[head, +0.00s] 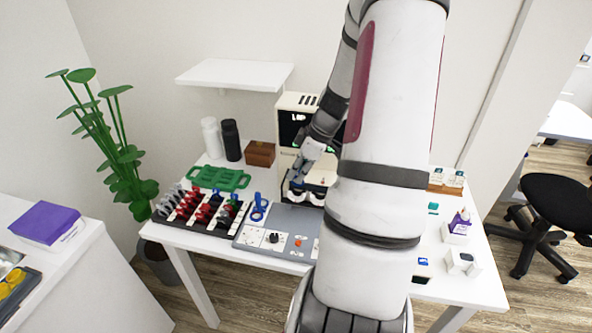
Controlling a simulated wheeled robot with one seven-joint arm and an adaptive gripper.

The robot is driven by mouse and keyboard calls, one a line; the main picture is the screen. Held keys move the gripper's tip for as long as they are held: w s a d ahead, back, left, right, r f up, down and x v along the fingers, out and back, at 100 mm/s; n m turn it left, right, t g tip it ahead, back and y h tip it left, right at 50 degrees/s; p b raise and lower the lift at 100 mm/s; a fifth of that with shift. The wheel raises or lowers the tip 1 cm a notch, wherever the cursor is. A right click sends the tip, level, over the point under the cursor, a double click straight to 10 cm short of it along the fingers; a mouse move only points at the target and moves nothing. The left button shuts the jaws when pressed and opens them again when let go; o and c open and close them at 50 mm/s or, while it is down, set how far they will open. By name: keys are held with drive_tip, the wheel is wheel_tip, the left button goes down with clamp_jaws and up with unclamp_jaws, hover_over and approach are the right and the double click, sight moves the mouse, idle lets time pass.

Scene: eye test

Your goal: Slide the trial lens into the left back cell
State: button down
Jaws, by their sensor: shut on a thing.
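My gripper (298,178) reaches down at the front of a cream and black machine (296,118). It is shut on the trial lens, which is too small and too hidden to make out. Just below the fingers is a trial frame (302,194), white with dark round cells, standing at the back of a grey panel. I cannot tell whether the lens touches the frame, nor which cell it is over. My arm covers the area right of the frame.
A black rack (187,222) of red, blue and grey lenses stands at left, with a green tray (219,178) behind it. Bottles (231,140) and a brown box (260,153) stand behind. Small boxes (460,222) stand right.

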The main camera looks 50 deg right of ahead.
drive_tip(key=shift+f+b, duration=0.55)
drive_tip(key=shift+f, duration=0.95)
idle(0.3)
drive_tip(key=c, duration=1.7)
unclamp_jaws()
drive_tip(key=shift+d+r, duration=0.1)
drive_tip(key=v, duration=1.1)
drive_tip(key=shift+s+r, duration=0.2)
drive_tip(key=shift+r, duration=0.2)
